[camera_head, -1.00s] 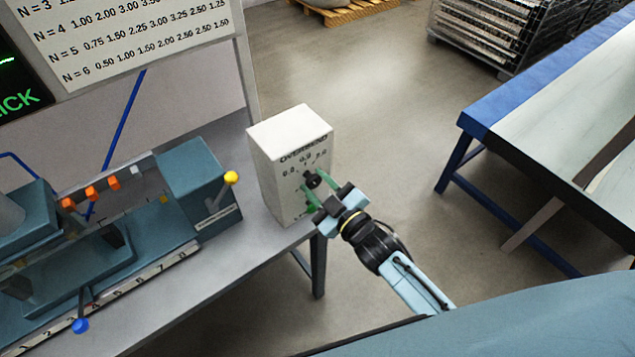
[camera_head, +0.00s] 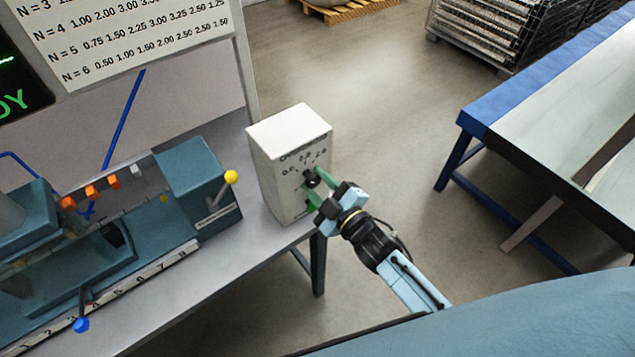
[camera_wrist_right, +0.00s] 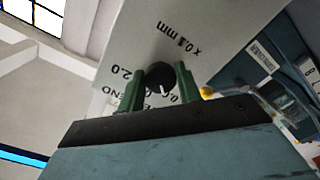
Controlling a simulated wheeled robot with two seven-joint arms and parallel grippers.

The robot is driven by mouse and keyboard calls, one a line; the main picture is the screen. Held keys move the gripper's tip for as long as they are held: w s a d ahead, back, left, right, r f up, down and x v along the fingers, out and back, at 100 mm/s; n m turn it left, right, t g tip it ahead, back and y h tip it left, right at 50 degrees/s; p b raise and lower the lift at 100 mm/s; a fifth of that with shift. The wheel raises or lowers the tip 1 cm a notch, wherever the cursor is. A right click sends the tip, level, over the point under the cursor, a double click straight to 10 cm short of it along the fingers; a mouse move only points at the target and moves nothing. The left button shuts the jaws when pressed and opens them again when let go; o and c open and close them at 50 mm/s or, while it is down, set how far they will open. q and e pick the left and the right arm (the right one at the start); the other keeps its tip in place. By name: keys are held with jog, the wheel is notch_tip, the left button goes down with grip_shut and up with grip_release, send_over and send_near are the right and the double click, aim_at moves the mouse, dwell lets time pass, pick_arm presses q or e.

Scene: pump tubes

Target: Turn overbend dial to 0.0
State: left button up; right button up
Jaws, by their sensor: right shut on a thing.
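The white overbend box (camera_head: 283,175) stands at the right end of the grey bench, with its lettered face toward my right arm. Its black dial (camera_head: 311,178) is on that face, among printed numbers. My right gripper (camera_head: 316,188) has its green fingers around the dial and is shut on it. In the right wrist view the dial (camera_wrist_right: 158,77) sits between the two green fingers (camera_wrist_right: 160,88). A white mark shows on the dial's lower part, and "2.0", "0.0" and "x 0.1 mm" are readable around it. My left gripper is not in view.
A teal bending machine (camera_head: 190,180) with a yellow-knobbed lever (camera_head: 231,177) is left of the box. A sign board (camera_head: 130,30) and dark screen (camera_head: 15,85) stand behind. A blue-edged table (camera_head: 530,85) is at right; open floor lies between.

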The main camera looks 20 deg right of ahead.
jog(key=o, duration=1)
jog(key=shift+s, duration=0.1)
jog(key=v, duration=1.3)
jog(key=shift+b, duration=0.45)
jog(key=shift+s, duration=0.1)
